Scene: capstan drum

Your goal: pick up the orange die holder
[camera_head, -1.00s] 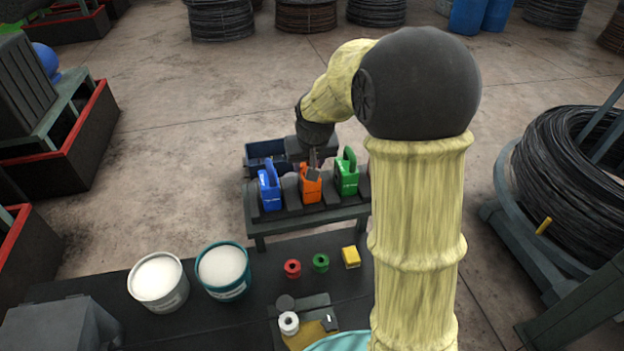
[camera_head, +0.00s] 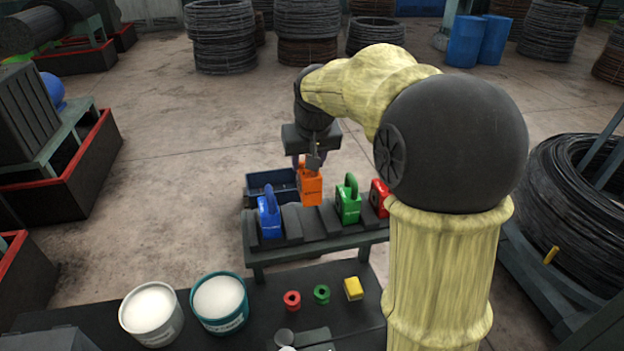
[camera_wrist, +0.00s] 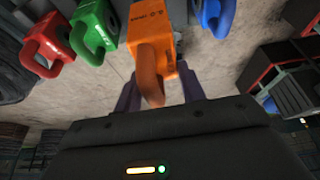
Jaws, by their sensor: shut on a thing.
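The orange die holder (camera_head: 310,186) is a block with a loop handle. It hangs raised above the dark rack (camera_head: 290,232), between the blue and green holders. My gripper (camera_head: 313,158) is shut on its handle from above. In the wrist view the orange die holder (camera_wrist: 152,50) shows in the middle, its handle toward my gripper (camera_wrist: 160,92). The handle's contact with the fingers is partly hidden behind the gripper body.
A blue holder (camera_head: 269,217) stands in the rack on the left, a green one (camera_head: 347,203) and a red one (camera_head: 379,198) on the right. A dark blue bin (camera_head: 268,184) is behind the rack.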

